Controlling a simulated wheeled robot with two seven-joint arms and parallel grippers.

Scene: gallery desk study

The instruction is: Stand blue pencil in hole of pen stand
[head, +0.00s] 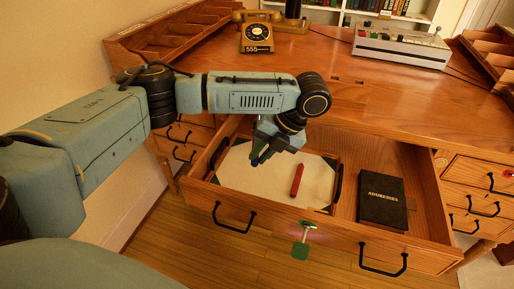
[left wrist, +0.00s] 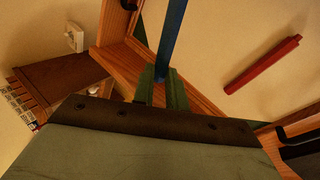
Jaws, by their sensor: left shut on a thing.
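My left gripper (head: 262,155) is over the left part of the open drawer, shut on the blue pencil (head: 254,163). In the head view only a small blue end shows below the fingers. In the left wrist view the blue pencil (left wrist: 172,35) is a long blue bar running from between the green fingertips (left wrist: 162,84) to the top edge. Whether it touches the pad below is unclear. I cannot make out a pen stand with a hole in either view. My right gripper is not in view.
The open drawer (head: 335,231) holds a pale pad (head: 240,178), a red stick (head: 297,180) on it, and a black address book (head: 382,198). A green-tagged key (head: 300,250) sticks out in front. A telephone (head: 257,36) and a switch box (head: 402,48) stand on the desk.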

